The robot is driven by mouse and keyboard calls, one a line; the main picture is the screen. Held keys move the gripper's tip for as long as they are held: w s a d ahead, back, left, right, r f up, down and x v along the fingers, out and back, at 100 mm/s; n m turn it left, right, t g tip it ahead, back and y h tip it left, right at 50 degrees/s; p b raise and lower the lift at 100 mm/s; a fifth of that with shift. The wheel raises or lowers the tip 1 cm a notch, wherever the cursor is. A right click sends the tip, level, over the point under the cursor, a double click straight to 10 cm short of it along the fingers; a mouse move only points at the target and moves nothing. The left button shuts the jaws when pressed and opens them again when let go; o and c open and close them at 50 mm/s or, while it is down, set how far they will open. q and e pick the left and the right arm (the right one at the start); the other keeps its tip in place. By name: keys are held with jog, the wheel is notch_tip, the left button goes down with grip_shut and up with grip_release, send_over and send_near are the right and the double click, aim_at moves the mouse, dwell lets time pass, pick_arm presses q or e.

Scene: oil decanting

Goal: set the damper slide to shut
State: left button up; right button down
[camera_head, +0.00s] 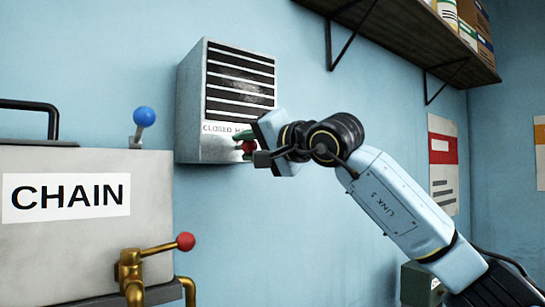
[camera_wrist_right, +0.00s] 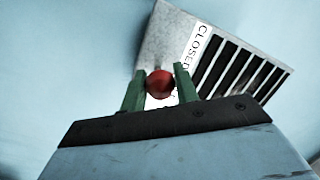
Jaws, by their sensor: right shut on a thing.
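The damper is a grey metal box (camera_head: 190,105) with dark slats on the blue wall, and it also shows in the right wrist view (camera_wrist_right: 167,35). A label strip below the slats reads "CLOSED" (camera_head: 216,128); the rest of its wording is covered by my gripper. The slide's red knob (camera_head: 248,147) is at the lower front of the box. My right gripper (camera_head: 245,141) has its green fingers on both sides of the knob and is shut on it. The red knob sits between the fingertips in the right wrist view (camera_wrist_right: 159,84). My left gripper is not in view.
A grey cabinet marked "CHAIN" (camera_head: 80,240) stands at the left, with a blue-knobbed lever (camera_head: 145,118) on top and a brass valve with a red-knobbed handle (camera_head: 185,241) in front. A wall shelf (camera_head: 420,40) hangs at the upper right. Posters hang on the right wall.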

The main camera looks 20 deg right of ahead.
aim_at(208, 146)
jog(key=a, duration=0.1)
jog(key=s+a, duration=0.1)
jog(key=a, duration=0.1)
jog(key=s+a+b, duration=0.1)
jog(key=a, duration=0.1)
jog(key=shift+a, duration=0.2)
jog(key=shift+d, duration=0.1)
jog(key=c, duration=1.4)
grip_release()
jog(key=o, duration=0.3)
jog(key=shift+a, duration=0.2)
jog(key=shift+d, duration=0.25)
